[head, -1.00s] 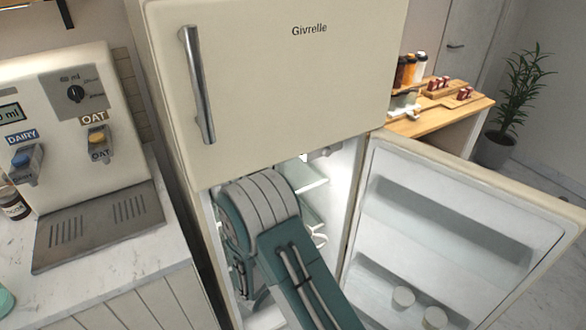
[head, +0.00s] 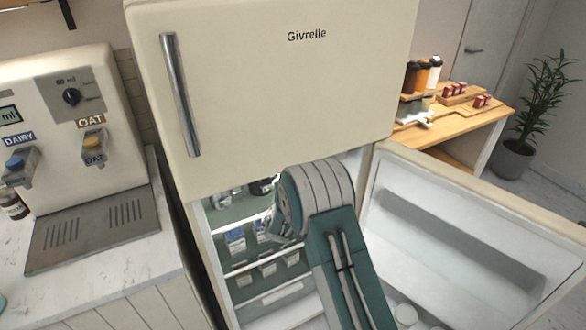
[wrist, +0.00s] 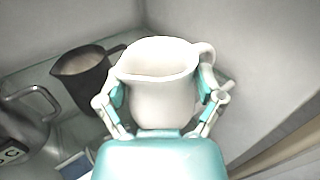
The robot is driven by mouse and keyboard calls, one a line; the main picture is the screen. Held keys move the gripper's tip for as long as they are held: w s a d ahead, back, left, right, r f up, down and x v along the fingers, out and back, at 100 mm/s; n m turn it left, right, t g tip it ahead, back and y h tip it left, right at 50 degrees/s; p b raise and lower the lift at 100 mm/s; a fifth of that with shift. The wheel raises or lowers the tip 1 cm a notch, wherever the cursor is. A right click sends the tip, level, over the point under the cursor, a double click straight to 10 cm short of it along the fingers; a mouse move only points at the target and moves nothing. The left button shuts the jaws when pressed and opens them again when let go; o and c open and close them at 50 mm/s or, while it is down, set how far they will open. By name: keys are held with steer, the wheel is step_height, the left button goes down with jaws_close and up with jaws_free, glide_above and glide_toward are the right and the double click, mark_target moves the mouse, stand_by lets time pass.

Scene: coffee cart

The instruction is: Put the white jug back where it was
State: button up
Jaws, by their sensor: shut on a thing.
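The white jug (wrist: 160,90) is upright between the fingers of my gripper (wrist: 162,98) in the wrist view, with its handle at the right and its spout at the left. Both teal-padded fingers press on its sides, so the gripper is shut on it. The jug is inside the fridge, over or on a glass shelf (wrist: 225,95); I cannot tell whether its base touches, as my gripper hides it. In the head view my arm reaches into the open fridge (head: 222,215) and hides the jug and gripper.
A dark jug (wrist: 85,75) and a metal jug (wrist: 25,125) stand left of the white jug. The fridge wall (wrist: 240,40) is close on its right. Cartons (head: 237,240) fill lower shelves. The open fridge door (head: 460,235) is at the right of my arm.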

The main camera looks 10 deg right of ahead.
steer(key=w+d+f, duration=0.1)
steer(key=w, duration=0.3)
steer(key=w+d+f, duration=0.1)
steer(key=w, duration=0.4)
steer(key=w+d+f, duration=0.1)
steer(key=w, duration=0.3)
steer(key=shift+w+f, duration=0.25)
steer(key=shift+d, duration=0.1)
steer(key=o, duration=1)
steer(key=shift+f, duration=0.1)
steer(key=shift+o, duration=0.2)
steer(key=shift+s, duration=0.15)
